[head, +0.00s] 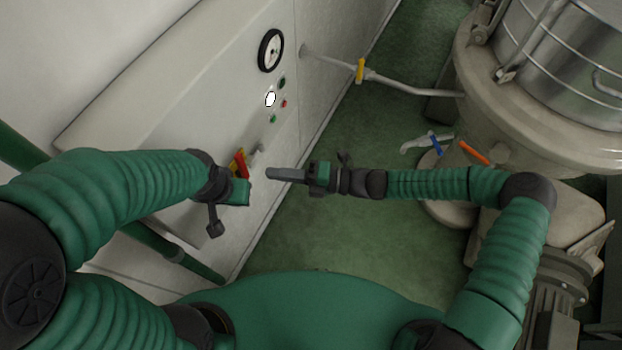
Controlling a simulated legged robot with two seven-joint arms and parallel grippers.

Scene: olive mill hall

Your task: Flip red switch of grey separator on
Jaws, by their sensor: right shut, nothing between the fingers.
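The grey separator (205,95) is the large pale machine body along the left, with a panel on its side. Its red switch (242,164), on a yellow backing, sits low on that side and is partly hidden by my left wrist. Whether it stands on or off I cannot tell. My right gripper (270,173) is shut and empty, pointing left, its tip a short way right of the red switch and apart from it. My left gripper (240,192) is just below the switch; its fingers are hidden.
Above the switch are a round gauge (271,50), a white dial (270,99), small buttons (284,104) and a small grey lever (259,148). A pipe (410,87) with a yellow valve handle (360,71) runs right to a drum machine (540,135).

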